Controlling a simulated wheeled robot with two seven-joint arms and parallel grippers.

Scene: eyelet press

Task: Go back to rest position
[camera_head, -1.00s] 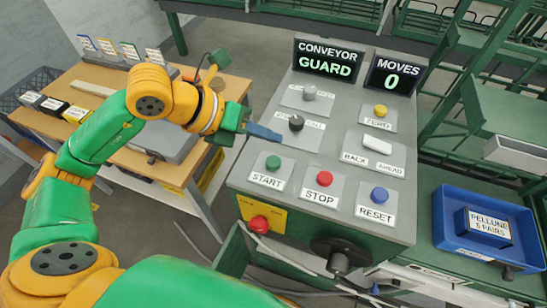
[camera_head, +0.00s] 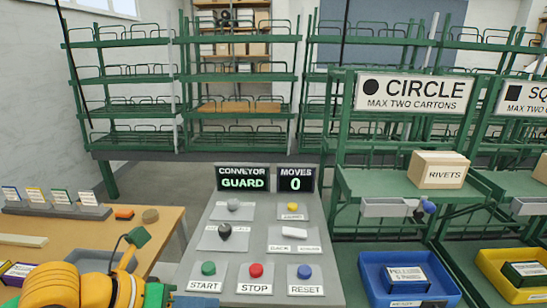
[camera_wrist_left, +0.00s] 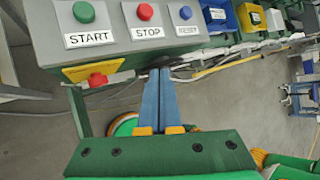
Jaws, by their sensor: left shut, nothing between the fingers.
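My left gripper (camera_wrist_left: 160,76) shows in the left wrist view with its two blue fingers together and nothing between them. Its tips are near the front edge of the grey control panel (camera_wrist_left: 112,28), below the STOP and RESET buttons in the picture. Whether they touch it I cannot tell. In the head view my left arm sits at the bottom left, and a bit of blue finger (camera_head: 193,302) shows at the bottom edge beside the panel. My right gripper is not in view.
The control panel (camera_head: 262,268) carries START, STOP and RESET buttons and a display reading CONVEYOR GUARD (camera_head: 243,179). A wooden table (camera_head: 60,236) stands left. Green racks (camera_head: 185,108) stand behind. A blue bin (camera_head: 372,287) and a yellow bin (camera_head: 490,272) are right.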

